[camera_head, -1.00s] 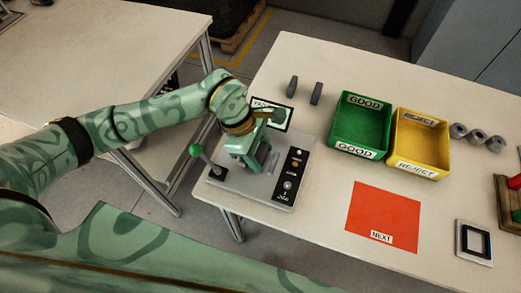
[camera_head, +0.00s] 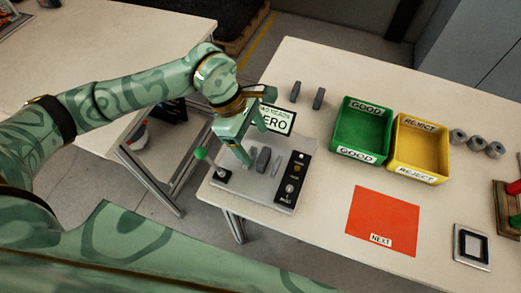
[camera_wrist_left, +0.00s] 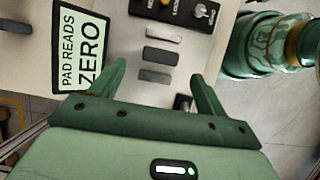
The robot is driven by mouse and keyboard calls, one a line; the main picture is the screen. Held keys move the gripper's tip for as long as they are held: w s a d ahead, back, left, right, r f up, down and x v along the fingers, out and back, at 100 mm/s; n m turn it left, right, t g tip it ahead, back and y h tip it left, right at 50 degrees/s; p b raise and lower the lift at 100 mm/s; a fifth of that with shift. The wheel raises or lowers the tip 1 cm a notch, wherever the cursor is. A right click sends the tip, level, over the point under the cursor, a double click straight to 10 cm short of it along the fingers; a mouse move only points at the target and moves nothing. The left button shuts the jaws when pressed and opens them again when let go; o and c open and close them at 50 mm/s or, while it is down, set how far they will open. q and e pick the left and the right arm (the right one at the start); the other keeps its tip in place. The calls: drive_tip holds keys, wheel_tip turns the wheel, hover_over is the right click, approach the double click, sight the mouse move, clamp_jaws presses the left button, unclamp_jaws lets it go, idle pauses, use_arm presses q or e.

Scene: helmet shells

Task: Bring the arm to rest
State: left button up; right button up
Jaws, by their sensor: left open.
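My left gripper (camera_head: 252,143) is open and empty, held above the grey test fixture (camera_head: 232,190) on the table. Its two spread fingers (camera_wrist_left: 158,85) show in the left wrist view with nothing between them. Beyond them, a dark grey block (camera_wrist_left: 161,57) stands on the fixture between two thinner plates; the block also shows in the head view (camera_head: 263,160). A sign (camera_head: 276,119) reading "PAD READS ZERO" stands behind, partly covered by the gripper in the head view. My right gripper is in neither view.
A green-knobbed lever (camera_head: 201,154) stands at the fixture's left, a black control panel (camera_head: 291,180) at its right. A green GOOD bin (camera_head: 345,130), yellow REJECT bin (camera_head: 402,150) and red NEXT mat (camera_head: 358,225) are to the right.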

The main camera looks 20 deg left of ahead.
use_arm(q)
drive_tip(key=p+v, duration=0.1)
drive_tip(key=v, duration=0.8)
